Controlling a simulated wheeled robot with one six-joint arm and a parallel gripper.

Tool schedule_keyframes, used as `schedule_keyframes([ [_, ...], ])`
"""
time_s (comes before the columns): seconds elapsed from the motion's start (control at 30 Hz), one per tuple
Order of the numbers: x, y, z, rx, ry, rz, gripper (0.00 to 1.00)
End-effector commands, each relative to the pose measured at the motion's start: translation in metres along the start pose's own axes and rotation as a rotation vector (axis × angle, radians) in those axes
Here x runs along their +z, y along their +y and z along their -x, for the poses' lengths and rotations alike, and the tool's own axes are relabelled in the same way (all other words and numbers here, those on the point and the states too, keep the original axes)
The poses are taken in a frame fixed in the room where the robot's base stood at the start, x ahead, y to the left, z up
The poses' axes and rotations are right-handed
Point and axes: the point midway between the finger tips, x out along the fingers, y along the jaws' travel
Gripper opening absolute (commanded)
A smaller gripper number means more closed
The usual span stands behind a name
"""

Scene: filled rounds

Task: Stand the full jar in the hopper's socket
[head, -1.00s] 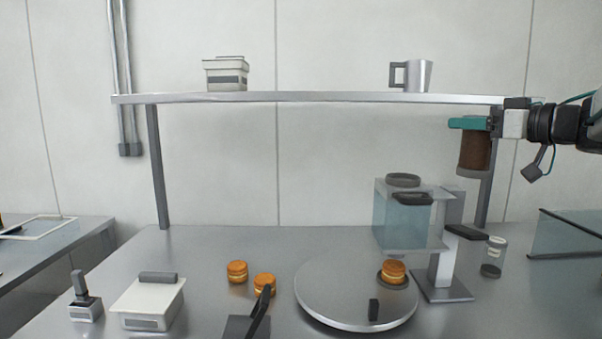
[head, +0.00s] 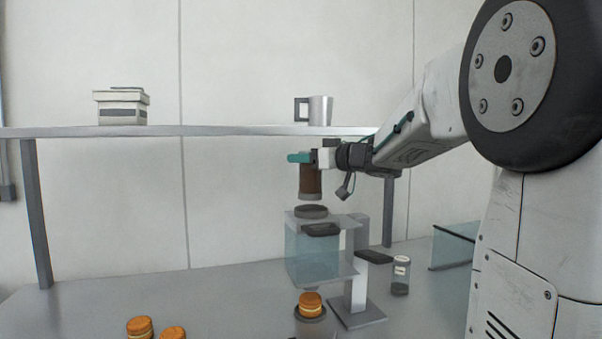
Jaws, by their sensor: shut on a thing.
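My gripper (head: 301,157) has teal fingers and is shut on the full jar (head: 310,182), near its upper end. The jar is filled with brown stuff, hangs upright and has a grey band at its lower end. The hopper (head: 311,255) is a clear bluish box on a grey stand. Its socket (head: 311,211) is a dark ring on top. The jar appears right above the ring, with a small gap between them; I cannot tell the exact alignment in depth.
A smaller clear jar (head: 400,275) with dark contents low down stands right of the hopper. A stacked orange pastry (head: 311,304) sits below the hopper, others at the lower left. A shelf (head: 220,131) behind holds a mug (head: 320,109) and a lidded box (head: 122,106).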

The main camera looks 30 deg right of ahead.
Motion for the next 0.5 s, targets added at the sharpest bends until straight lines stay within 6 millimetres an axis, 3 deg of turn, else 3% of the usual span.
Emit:
schedule_keyframes([
  [0.2, 0.031, 0.001, -0.005, 0.0, -0.001, -0.001, 0.22],
  [0.5, 0.035, 0.001, -0.005, 0.0, 0.0, 0.001, 0.22],
])
